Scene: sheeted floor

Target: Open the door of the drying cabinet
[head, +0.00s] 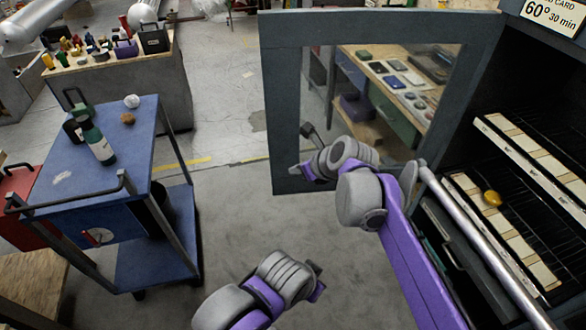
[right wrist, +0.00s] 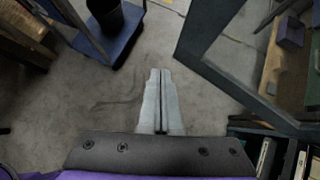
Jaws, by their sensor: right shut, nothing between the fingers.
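The drying cabinet (head: 450,165) stands at the right in the head view, its wire racks showing. Its grey-framed door (head: 285,85) with a glass pane stands wide open, swung out to the left. My right gripper (head: 297,171) is in front of the door's lower left part in the head view. In the right wrist view its fingers (right wrist: 160,76) are shut and empty over the floor, with the door (right wrist: 215,65) to their right, apart from them. My left gripper (head: 316,282) is low in the middle; its fingers are too unclear to judge.
A blue cart (head: 62,205) with a bottle (head: 98,143) on top stands at the left. A pale metal bar (head: 480,240) slants across the cabinet front. A yellow thing (head: 492,198) lies on a rack. Clear floor (head: 225,215) lies between cart and door.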

